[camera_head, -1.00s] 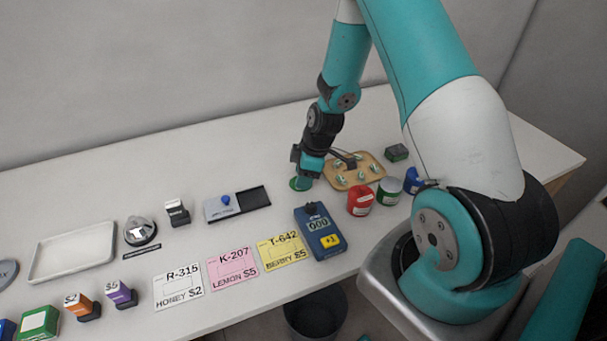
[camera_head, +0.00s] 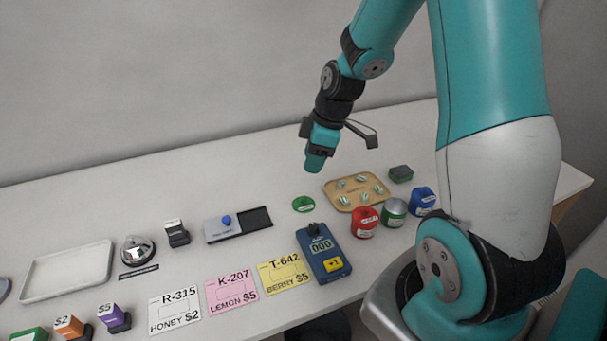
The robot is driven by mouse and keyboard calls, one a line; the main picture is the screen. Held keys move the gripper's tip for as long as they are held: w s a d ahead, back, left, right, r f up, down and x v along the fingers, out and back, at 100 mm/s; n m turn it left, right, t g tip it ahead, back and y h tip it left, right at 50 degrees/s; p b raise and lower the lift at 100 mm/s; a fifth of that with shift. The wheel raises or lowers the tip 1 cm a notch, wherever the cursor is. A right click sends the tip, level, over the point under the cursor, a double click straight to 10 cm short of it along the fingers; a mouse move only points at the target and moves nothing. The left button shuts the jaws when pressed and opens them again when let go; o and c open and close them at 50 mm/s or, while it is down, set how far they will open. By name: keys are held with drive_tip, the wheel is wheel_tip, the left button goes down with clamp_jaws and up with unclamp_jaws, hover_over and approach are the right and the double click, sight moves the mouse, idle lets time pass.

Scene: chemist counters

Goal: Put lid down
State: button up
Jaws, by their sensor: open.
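A round green lid (camera_head: 303,204) with a small white label lies flat on the white counter, left of the wooden tray (camera_head: 337,203). My gripper (camera_head: 314,168) is in the air above the lid and a little to its right, pointing down. It is apart from the lid and nothing shows in it. The green and white jar (camera_head: 394,213) stands right of the red jar (camera_head: 364,223), in front of the tray. I cannot tell whether this jar has a lid.
Several striped sweets lie on the tray. A blue counting device (camera_head: 322,255) stands in front of the lid. A blue jar (camera_head: 423,201) and a dark green box (camera_head: 400,174) are at right. The counter behind the lid is clear.

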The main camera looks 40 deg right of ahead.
drive_tip(key=s+a+r+m+y, duration=0.1)
drive_tip(key=s+a+r, duration=0.35)
drive_tip(key=a, duration=0.35)
drive_tip(key=s+a+r, duration=0.3)
drive_tip(key=a+r, duration=0.2)
drive_tip(key=a, duration=0.3)
drive_tip(key=s+a+r+m+g, duration=0.1)
drive_tip(key=s+a+r, duration=0.1)
drive_tip(key=s, duration=0.4)
drive_tip(key=s+a+r+m+g, duration=0.1)
drive_tip(key=s+a+r, duration=0.1)
drive_tip(key=s+a, duration=0.2)
drive_tip(key=shift+s+a+y, duration=0.4)
drive_tip(key=shift+s, duration=0.6)
